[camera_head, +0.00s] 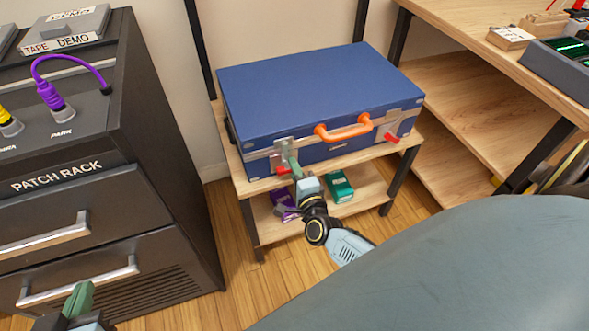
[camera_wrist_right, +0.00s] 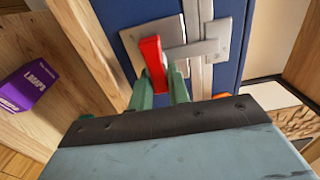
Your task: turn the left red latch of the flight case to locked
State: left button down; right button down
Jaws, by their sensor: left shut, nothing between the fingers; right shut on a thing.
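The blue flight case (camera_head: 315,95) lies closed on a wooden shelf stand, its front towards me. Its left red latch (camera_head: 283,171) sits at the front left on a metal plate. My right gripper (camera_head: 290,167) is at this latch and partly hides it. In the right wrist view the red latch handle (camera_wrist_right: 153,62) stands between the green fingertips (camera_wrist_right: 160,90), which are shut on it. A metal bar (camera_wrist_right: 190,50) reaches from the latch across the case seam. My left gripper (camera_head: 79,300) is shut and empty at the lower left, away from the case.
The case has an orange handle (camera_head: 343,130) and a right red latch (camera_head: 391,138). A purple box (camera_head: 285,205) and a green box (camera_head: 339,187) lie on the lower shelf. A dark patch rack (camera_head: 80,200) stands left, a wooden desk (camera_head: 500,55) right.

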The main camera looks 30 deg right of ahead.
jog(key=c, duration=1.3)
grip_release()
jog(key=shift+s, duration=0.1)
pick_arm(q)
jog(key=s+a+f+g+y+p, duration=0.2)
jog(key=s+a+f+g, duration=0.3)
jog(key=s+f+g, duration=0.3)
jog(key=shift+s+n+g+y+p, duration=0.3)
jog(key=shift+s+g+y+p, duration=0.25)
jog(key=shift+s, duration=1.2)
pick_arm(e)
jog(key=shift+v, duration=6.65)
jog(key=shift+a, duration=0.1)
